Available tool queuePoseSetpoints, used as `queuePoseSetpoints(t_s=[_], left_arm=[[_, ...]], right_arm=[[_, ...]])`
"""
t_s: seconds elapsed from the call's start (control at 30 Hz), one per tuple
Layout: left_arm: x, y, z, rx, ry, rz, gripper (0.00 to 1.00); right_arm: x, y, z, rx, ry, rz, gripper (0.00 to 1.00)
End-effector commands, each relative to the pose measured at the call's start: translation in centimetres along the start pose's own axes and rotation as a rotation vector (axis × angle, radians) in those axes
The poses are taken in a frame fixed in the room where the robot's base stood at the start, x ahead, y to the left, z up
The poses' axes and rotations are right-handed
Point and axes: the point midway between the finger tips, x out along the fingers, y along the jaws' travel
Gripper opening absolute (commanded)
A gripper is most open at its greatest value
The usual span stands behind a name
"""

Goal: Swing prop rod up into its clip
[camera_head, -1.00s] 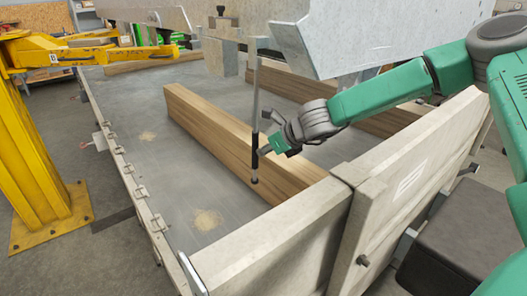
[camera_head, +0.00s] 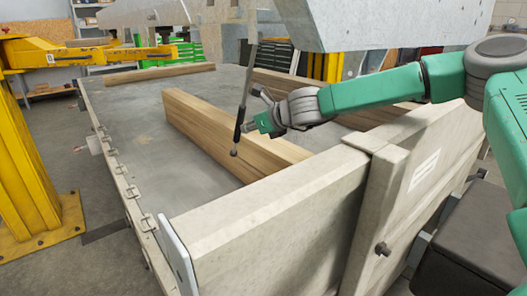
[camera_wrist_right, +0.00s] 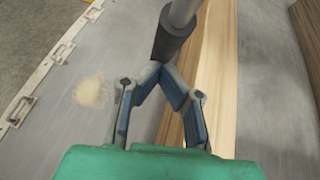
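The prop rod (camera_head: 247,85) is a thin grey rod hanging from the raised grey panel (camera_head: 385,22) in the head view. It tilts, with its lower end to the left, and carries a black sleeve (camera_head: 239,124) and a small dark tip. My right gripper (camera_head: 247,126) reaches in from the right at the sleeve. In the right wrist view the fingertips (camera_wrist_right: 160,70) close together against the black sleeve (camera_wrist_right: 172,42). The rod's lower end is over the trailer bed, apart from it. I cannot make out the clip. My left gripper is not in view.
A wooden beam (camera_head: 205,130) lies on the grey trailer bed (camera_head: 135,110) just below the rod. The pale trailer side wall (camera_head: 270,215) stands in front, under my right arm. A yellow lift post (camera_head: 25,150) stands at left. The bed's left part is clear.

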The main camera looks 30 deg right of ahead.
Motion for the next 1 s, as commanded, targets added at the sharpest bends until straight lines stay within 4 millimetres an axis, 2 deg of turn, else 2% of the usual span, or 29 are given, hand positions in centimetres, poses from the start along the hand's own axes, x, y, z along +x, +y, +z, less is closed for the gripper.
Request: queuePoseSetpoints(t_s=[0.3,0.5,1.0], left_arm=[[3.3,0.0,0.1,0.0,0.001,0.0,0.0],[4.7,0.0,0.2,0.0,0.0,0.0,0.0],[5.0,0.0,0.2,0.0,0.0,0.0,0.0]], right_arm=[[1.8,-0.5,1.6,-0.009,-0.065,-0.009,0.0],[2.3,-0.8,2.5,-0.015,-0.111,-0.014,0.0],[2.4,-0.7,3.2,-0.018,-0.128,-0.017,0.0]])
